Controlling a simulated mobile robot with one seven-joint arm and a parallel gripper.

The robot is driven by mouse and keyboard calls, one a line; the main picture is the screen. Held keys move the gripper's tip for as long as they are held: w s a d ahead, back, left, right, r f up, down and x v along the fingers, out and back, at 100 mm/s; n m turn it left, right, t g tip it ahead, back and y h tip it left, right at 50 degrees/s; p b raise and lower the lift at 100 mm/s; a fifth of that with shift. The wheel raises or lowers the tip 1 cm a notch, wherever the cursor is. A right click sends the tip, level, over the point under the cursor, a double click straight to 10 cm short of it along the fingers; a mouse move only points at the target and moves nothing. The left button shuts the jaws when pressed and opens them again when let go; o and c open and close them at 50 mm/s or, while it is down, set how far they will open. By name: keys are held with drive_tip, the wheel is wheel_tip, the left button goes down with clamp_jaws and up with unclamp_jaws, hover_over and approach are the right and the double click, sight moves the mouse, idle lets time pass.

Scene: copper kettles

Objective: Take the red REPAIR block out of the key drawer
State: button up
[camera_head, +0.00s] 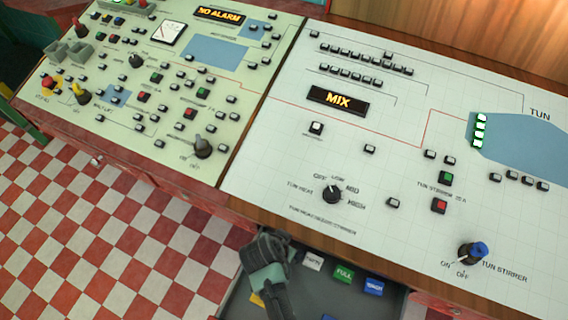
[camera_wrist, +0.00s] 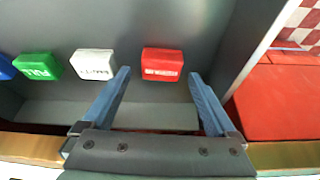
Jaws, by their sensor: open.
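The red block (camera_wrist: 162,62) with small white lettering, hard to read, lies in the open grey drawer (camera_wrist: 150,116). In the wrist view it sits just beyond and between the tips of my gripper's two blue fingers (camera_wrist: 159,76), with nothing held. In the head view my gripper (camera_head: 268,275) is over the left part of the drawer (camera_head: 312,296). The red block is hidden there, and the fingertips cannot be made out.
The drawer also holds a white block (camera_wrist: 93,64), a green block (camera_wrist: 38,66), a blue block (camera_head: 373,287) and a yellow block (camera_head: 256,299), partly covered by my gripper. The control desk (camera_head: 250,210) overhangs the drawer's back. Checkered floor lies left.

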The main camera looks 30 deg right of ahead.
drive_tip(key=c, duration=1.4)
drive_tip(key=shift+c, duration=0.2)
drive_tip(key=shift+r, duration=0.15)
